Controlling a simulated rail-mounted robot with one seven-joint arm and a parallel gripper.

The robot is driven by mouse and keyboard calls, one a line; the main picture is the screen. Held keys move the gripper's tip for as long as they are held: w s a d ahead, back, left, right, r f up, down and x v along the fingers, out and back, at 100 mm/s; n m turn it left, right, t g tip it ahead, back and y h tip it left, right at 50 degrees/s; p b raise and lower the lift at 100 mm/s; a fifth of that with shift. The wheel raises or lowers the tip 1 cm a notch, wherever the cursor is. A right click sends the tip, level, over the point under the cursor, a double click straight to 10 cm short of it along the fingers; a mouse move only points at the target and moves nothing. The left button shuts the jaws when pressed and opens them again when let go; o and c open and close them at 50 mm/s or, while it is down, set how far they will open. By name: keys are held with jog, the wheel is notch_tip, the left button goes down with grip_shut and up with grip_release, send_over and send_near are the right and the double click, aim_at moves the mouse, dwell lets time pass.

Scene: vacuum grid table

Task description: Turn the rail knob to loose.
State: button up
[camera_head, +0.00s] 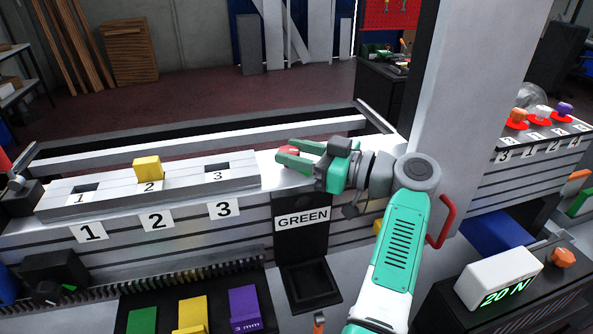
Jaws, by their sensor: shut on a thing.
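A dark round knob (47,292) sits on a black box at the lower left, with a small green mark beside it. I cannot read a label there, so I cannot tell if it is the rail knob or how it is set. My gripper (292,159) is far to its right, above the right end of the grey rail block. Its green fingers point left and are shut on a small red piece (291,150), mostly hidden between them.
A yellow block (149,169) stands in slot 2; slots 1 and 3 look empty. A GREEN sign (303,219) hangs above a black bin (309,283). Coloured blocks stand in front.

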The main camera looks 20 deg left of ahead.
jog(key=shift+g, duration=0.3)
jog(key=o, duration=1)
jog(key=d, duration=0.7)
jog(key=shift+s+d, duration=0.2)
jog(key=shift+d, duration=0.2)
